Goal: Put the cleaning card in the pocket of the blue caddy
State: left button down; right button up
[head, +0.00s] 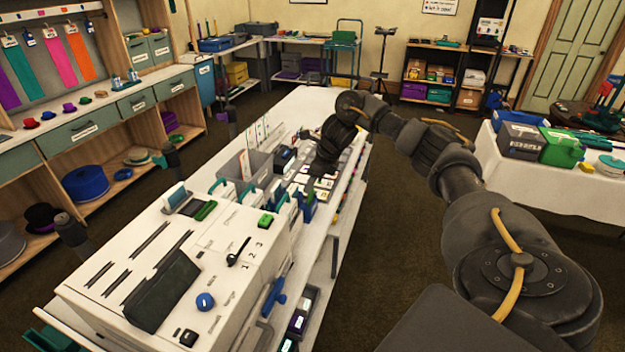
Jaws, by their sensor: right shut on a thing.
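My right gripper (320,184) reaches down over the far half of the white table, behind the white machine. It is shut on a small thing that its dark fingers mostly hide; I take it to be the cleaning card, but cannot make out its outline. A small blue holder (308,208), which looks like the blue caddy, stands just below and left of the fingers in the picture. Its pocket cannot be made out. Whether the held thing touches it cannot be told. My left gripper is not in view.
The white machine (226,236) with knobs and slots fills the near table. A grey bin (240,172) and several card trays stand behind it. The table's far end (305,103) is clear. A side table at right holds a green case (561,148).

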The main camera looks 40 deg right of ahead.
jog(key=o, duration=0.8)
jog(key=shift+s+d+r, duration=0.15)
jog(key=shift+r, duration=0.4)
jog(key=p+v, duration=0.1)
jog(key=v, duration=0.8)
jog(key=shift+s+r+p, duration=0.15)
jog(key=shift+r+p, duration=0.15)
jog(key=shift+p, duration=0.05)
